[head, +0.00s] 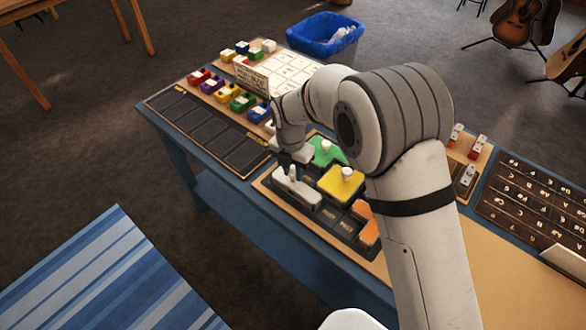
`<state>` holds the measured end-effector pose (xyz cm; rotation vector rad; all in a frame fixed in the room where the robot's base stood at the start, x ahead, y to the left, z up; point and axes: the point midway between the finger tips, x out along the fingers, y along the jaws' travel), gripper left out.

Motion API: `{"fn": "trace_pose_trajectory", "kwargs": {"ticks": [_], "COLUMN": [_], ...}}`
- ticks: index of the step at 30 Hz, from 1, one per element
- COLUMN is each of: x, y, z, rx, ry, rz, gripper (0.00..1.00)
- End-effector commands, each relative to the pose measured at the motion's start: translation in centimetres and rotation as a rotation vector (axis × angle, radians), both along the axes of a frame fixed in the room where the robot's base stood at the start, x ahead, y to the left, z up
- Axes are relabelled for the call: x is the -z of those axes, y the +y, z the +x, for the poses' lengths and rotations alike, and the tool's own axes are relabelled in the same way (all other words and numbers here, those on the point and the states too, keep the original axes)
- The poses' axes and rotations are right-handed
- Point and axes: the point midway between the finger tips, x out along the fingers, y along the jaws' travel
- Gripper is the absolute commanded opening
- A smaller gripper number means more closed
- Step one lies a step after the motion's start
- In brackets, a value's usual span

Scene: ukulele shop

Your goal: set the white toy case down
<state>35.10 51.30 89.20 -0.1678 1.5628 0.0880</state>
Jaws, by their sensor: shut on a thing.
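My gripper (288,166) points down at the left end of a wooden puzzle board (268,184) with dark recesses. It is shut on the white toy case (302,195), a pale flat piece with a light upright peg. The case is over the left part of the board; I cannot tell whether it touches the board or is just above it. A green piece (324,157), a yellow piece (335,185) and an orange piece (369,233) lie on the same board. My arm hides part of the board's right side.
The board is on a blue table. A dark slotted tray (208,131) and several coloured blocks (240,102) lie at left. A blue-lined bin (322,38) stands behind. A dark lettered board (535,205) lies at right. Guitars (515,22) stand far right.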

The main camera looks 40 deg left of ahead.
Motion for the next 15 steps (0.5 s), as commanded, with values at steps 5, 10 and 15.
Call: {"fn": "trace_pose_trajectory", "kwargs": {"ticks": [5,10,15], "x": [0.35,0.24,0.23], "y": [0.0,0.0,0.0], "z": [0.0,0.0,0.0], "rx": [0.0,0.0,0.0], "ry": [0.0,0.0,0.0], "rz": [0.0,0.0,0.0], "gripper": [0.27,0.41,0.48]}}
